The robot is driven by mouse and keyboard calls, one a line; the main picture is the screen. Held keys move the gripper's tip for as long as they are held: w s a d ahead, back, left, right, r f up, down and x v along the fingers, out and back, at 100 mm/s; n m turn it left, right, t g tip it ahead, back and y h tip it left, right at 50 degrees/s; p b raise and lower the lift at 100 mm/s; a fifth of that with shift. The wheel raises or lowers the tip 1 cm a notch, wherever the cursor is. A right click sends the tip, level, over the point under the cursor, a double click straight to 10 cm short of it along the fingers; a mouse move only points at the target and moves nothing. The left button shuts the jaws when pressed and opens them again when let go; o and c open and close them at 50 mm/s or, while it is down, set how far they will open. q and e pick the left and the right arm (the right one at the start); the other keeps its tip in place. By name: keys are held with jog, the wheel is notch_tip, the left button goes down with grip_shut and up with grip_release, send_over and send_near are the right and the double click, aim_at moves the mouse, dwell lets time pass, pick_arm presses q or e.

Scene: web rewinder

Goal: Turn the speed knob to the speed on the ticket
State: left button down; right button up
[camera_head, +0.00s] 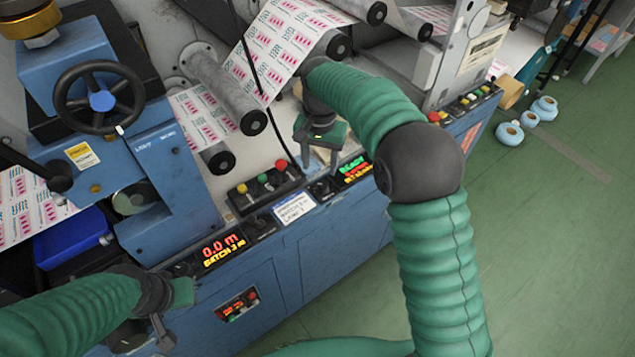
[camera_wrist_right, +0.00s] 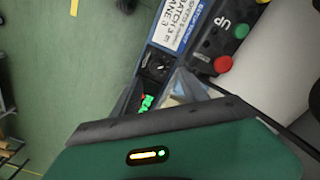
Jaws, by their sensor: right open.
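The ticket (camera_head: 295,208) is a white card with a blue heading on the machine's front ledge. It also shows in the right wrist view (camera_wrist_right: 174,25), cut off, with its speed figure not clearly readable. A small black round knob (camera_head: 320,189) sits just right of the ticket; it shows beside the ticket in the right wrist view (camera_wrist_right: 157,68). Its exact setting is too small to read. My right gripper (camera_head: 318,150) is open and empty, above and behind the knob, apart from it. My left gripper (camera_head: 160,330) is low at the left, its jaws unclear.
A button box (camera_head: 265,190) with red, green and yellow buttons stands behind the ticket. A lit display (camera_head: 355,168) reading READY is right of the knob; another display (camera_head: 222,248) reads 0.0 m. Rollers (camera_head: 225,90) and printed web lie behind.

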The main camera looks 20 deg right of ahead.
aim_at(322, 184)
jog(key=f, duration=0.2)
jog(key=d+f, duration=0.1)
jog(key=f, duration=0.2)
jog(key=d+f, duration=0.1)
jog(key=f, duration=0.1)
jog(key=shift+f, duration=0.2)
jog(key=shift+a+f, duration=0.2)
jog(key=shift+a, duration=0.7)
jog(key=shift+d, duration=0.65)
jog(key=c, duration=1)
grip_shut()
pick_arm(q)
jog(key=shift+d+f, duration=0.25)
jog(key=shift+d, duration=0.2)
pick_arm(e)
jog(key=shift+a, duration=0.3)
